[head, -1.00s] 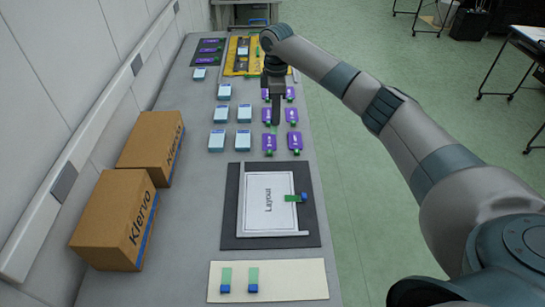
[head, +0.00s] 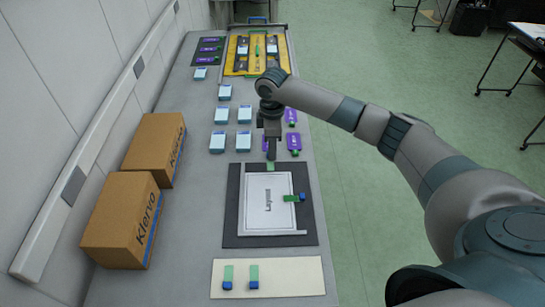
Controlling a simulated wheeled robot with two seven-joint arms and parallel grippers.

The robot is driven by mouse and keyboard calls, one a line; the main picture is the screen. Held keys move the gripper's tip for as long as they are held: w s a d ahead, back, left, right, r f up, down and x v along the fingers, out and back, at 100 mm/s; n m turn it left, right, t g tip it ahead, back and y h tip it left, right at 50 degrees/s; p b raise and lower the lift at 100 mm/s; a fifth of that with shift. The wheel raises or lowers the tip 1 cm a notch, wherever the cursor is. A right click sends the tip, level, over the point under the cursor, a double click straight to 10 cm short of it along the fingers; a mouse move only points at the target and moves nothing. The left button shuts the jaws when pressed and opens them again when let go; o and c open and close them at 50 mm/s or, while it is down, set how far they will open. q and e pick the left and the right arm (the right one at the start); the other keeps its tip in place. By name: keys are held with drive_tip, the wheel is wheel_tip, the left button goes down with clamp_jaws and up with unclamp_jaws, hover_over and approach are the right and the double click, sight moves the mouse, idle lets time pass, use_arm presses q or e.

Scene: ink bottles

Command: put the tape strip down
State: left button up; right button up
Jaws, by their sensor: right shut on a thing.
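My right gripper (head: 271,156) is shut on a green tape strip (head: 270,167), held at the far edge of the white "Layout" sheet (head: 266,215). The gripper hides part of the strip, and I cannot tell whether it touches the sheet. The sheet lies on a dark board (head: 230,227). Two more such strips (head: 227,275) (head: 253,275) lie on the cream pad (head: 301,277) at the near end. My left gripper is out of view.
Light blue boxes (head: 218,142) and purple ink items (head: 294,142) stand beyond the board. A yellow tray (head: 231,63) is at the far end. Two cardboard boxes (head: 122,225) (head: 152,143) stand at left. The grey table (head: 186,240) is clear between them and the board.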

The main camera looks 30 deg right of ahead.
wheel_tip(320, 180, down, 3)
drive_tip(key=shift+s+r+p, duration=0.1)
drive_tip(key=shift+r+p, duration=0.05)
drive_tip(key=shift+p, duration=0.55)
drive_tip(key=shift+f, duration=0.6)
drive_tip(key=shift+f, duration=0.1)
drive_tip(key=o, duration=0.7)
wheel_tip(320, 180, up, 12)
drive_tip(key=b, duration=0.2)
drive_tip(key=shift+b, duration=0.4)
